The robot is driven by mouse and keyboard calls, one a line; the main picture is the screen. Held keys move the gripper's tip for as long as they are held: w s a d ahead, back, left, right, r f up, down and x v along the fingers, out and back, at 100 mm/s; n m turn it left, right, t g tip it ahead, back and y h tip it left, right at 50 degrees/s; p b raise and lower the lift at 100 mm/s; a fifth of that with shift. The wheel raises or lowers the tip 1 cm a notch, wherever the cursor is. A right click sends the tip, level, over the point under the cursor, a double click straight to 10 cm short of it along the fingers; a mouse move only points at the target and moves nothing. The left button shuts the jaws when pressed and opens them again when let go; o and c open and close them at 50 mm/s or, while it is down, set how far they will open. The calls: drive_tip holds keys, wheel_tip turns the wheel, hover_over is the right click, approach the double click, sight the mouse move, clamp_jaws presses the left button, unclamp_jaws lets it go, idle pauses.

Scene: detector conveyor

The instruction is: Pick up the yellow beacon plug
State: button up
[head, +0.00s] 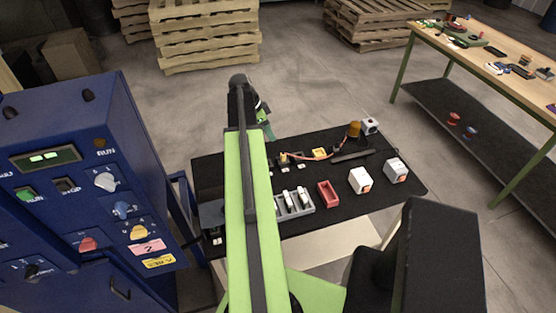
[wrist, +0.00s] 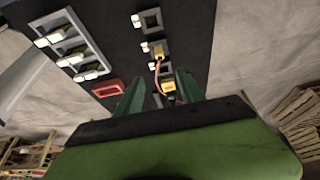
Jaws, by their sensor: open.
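Two small yellow pieces joined by an orange cable show on the black table. In the head view one yellow piece (head: 283,157) is at a dark socket, and the other (head: 320,154) is to its right. In the wrist view the first yellow piece (wrist: 160,51) is beyond my fingertips, and the other (wrist: 168,86) appears between my fingers. I cannot tell for certain which is the beacon plug. My gripper (wrist: 159,77) is open and empty. In the head view my gripper (head: 267,130) is at the table's far edge, partly hidden by my arm.
The black table (head: 270,226) holds a grey tray (head: 308,208) with several switches, a red tray (head: 328,193), white blocks (head: 360,180) and an amber beacon (head: 354,129). A blue control cabinet (head: 90,180) stands left. A wooden workbench (head: 480,50) stands right, with open floor between.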

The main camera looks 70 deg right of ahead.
drive_tip(key=b, duration=1)
approach(283, 154)
drive_tip(key=x, duration=0.5)
drive_tip(key=shift+w+f, duration=0.25)
drive_tip(key=shift+w, duration=0.15)
drive_tip(key=shift+s+d, duration=0.1)
drive_tip(key=shift+s, duration=0.05)
drive_tip(key=b+x, duration=0.4)
drive_tip(key=x, duration=0.1)
drive_tip(key=shift+s+f, duration=0.15)
drive_tip(key=shift+s, duration=0.05)
drive_tip(key=shift+r, duration=0.2)
clamp_jaws()
